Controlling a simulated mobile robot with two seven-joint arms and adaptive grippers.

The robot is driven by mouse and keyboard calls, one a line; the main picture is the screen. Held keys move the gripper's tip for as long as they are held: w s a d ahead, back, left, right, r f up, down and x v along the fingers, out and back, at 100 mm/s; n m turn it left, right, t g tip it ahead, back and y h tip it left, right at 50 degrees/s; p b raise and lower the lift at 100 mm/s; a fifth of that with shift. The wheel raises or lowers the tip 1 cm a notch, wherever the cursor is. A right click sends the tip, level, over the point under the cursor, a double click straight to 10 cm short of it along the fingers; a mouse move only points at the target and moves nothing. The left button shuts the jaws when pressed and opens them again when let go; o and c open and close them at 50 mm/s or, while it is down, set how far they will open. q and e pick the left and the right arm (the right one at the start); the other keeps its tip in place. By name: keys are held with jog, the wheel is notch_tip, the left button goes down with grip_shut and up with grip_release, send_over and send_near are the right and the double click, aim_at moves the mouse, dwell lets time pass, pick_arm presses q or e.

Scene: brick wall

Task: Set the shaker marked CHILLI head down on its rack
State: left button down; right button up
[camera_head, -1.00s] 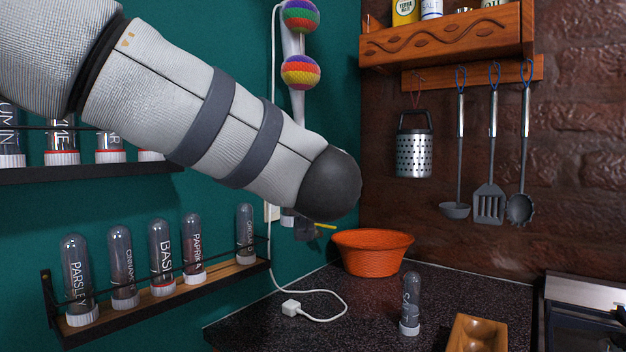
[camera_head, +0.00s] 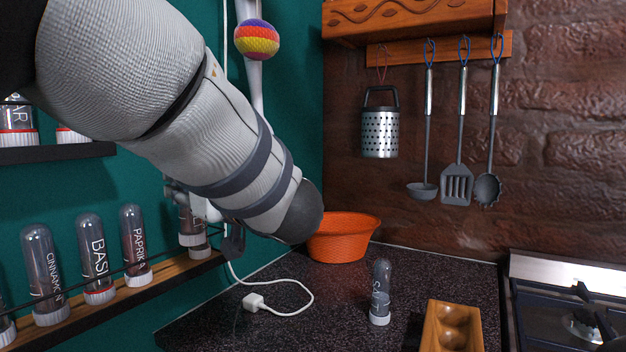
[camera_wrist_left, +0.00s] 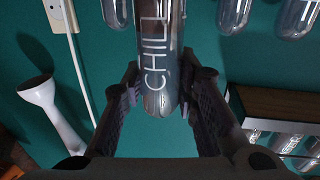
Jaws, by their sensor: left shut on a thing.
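The CHILLI shaker (camera_wrist_left: 160,55) is a clear tube with dark reddish contents and white lettering. In the left wrist view its rounded end lies between the two fingers of my left gripper (camera_wrist_left: 160,92), which is shut on it. In the head view my left gripper (camera_head: 206,208) is partly hidden by my own arm, at the right end of the lower wooden rack (camera_head: 160,284). A reddish tube with a white cap (camera_head: 194,239) shows there, close over or in front of another cap; I cannot tell whether it touches the rack. My right gripper is not in view.
Shakers marked CINNAMON (camera_head: 42,270), BASIL (camera_head: 95,258) and PAPRIKA (camera_head: 134,245) stand cap down on the rack behind a thin rail. A loose shaker (camera_head: 380,295) stands on the counter near an orange basket (camera_head: 343,238), a white cable and a wooden tray (camera_head: 436,325).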

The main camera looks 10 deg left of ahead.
pick_arm(q)
send_over(158, 211)
jog(key=v, duration=0.4)
jog(key=shift+a, duration=0.15)
notch_tip(158, 211, down, 4)
jog(key=shift+f, duration=0.75)
jog(key=shift+f, duration=0.35)
jog(key=c, duration=1.2)
grip_release()
jog(key=v, duration=1.2)
